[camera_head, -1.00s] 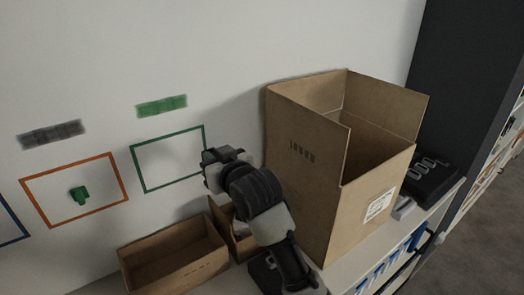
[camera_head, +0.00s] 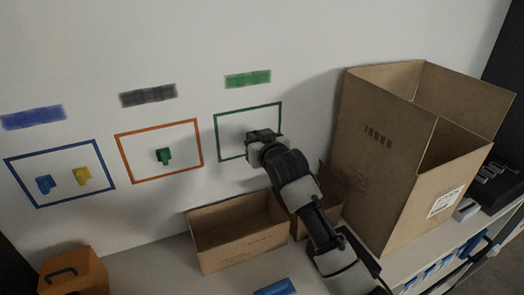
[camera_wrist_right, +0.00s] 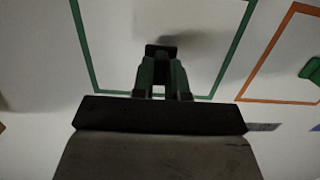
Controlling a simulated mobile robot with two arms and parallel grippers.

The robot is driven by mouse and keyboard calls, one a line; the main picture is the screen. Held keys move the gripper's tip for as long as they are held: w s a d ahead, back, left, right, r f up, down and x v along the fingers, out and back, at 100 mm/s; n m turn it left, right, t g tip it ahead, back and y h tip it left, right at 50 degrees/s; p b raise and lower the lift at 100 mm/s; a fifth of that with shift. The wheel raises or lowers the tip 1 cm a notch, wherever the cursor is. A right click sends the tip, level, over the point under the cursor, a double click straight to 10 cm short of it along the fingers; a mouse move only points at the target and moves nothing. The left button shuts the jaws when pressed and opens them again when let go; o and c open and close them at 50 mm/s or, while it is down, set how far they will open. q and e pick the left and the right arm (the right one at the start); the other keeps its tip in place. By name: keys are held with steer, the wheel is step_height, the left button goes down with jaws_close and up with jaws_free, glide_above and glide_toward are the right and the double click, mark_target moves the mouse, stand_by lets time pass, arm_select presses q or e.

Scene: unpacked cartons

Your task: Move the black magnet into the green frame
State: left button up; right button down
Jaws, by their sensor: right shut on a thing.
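The green frame (camera_head: 215,138) is an outline on the white wall, below a green blurred label. My right gripper (camera_head: 262,135) overlaps its lower right part in the head view, where the fingertips are hard to make out. In the right wrist view, the gripper (camera_wrist_right: 161,72) has greenish fingers shut on a small dark piece, the black magnet (camera_wrist_right: 161,49). My left gripper is out of view.
The orange frame (camera_head: 118,150) holds a green magnet (camera_head: 163,156). The blue frame (camera_head: 10,175) holds blue (camera_head: 45,184) and yellow (camera_head: 82,176) magnets. An open carton (camera_head: 240,250) stands below; a tall carton (camera_head: 385,180) stands right of my arm.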

steer(key=shift+w, duration=0.3)
steer(key=shift+w+a, duration=0.25)
steer(key=shift+w, duration=0.2)
stand_by(0.4)
steer(key=c, duration=0.5)
jaws_free()
steer(key=shift+s, duration=0.1)
steer(key=f+p+v, duration=0.1)
steer(key=p+v, duration=0.4)
steer(key=v, duration=0.2)
steer(key=shift+s+d, duration=0.2)
steer(key=shift+s, duration=0.25)
